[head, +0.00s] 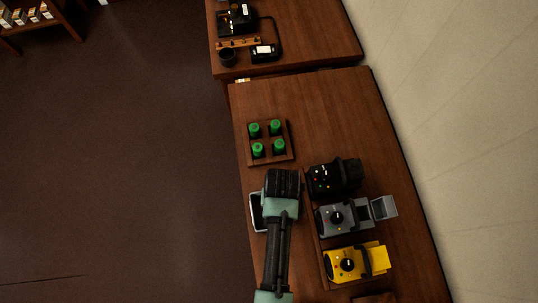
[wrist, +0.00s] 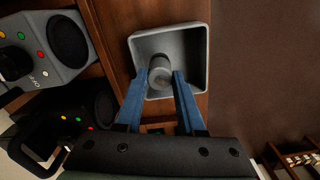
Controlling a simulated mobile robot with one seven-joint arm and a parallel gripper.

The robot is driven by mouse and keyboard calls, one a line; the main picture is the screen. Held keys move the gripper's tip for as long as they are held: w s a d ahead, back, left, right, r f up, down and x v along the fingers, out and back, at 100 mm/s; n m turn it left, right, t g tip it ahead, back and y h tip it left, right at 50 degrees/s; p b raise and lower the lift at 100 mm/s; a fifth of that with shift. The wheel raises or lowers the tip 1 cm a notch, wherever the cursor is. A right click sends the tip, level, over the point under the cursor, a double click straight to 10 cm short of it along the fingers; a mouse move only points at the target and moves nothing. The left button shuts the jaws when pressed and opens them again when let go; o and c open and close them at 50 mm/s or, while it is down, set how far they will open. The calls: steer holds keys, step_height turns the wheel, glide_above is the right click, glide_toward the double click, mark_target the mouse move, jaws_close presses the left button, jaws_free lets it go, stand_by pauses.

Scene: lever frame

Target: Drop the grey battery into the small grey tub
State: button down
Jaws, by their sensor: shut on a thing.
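In the wrist view, a grey cylindrical battery (wrist: 159,70) is held between the tips of the blue fingers of my gripper (wrist: 161,82). My gripper is shut on it. Behind the battery, in the picture, lies the small grey tub (wrist: 196,38), a square open container on the wooden table. The battery overlaps the tub's inside; its exact height above the floor of the tub cannot be told. In the head view, the tub (head: 256,212) is mostly hidden under my gripper (head: 282,182), with its left rim showing.
Right of the tub stand a black device (head: 335,177), a grey device (head: 343,217) and a yellow device (head: 352,262). A wooden holder (head: 286,158) with several green cylinders sits farther back. Another table (head: 305,35) with equipment stands beyond. The table's left edge is close to the tub.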

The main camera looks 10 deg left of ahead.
steer(key=shift+f, duration=0.1)
steer(key=shift+c, duration=2.2)
jaws_free()
step_height(320, 180, up, 13)
steer(key=b, duration=0.1)
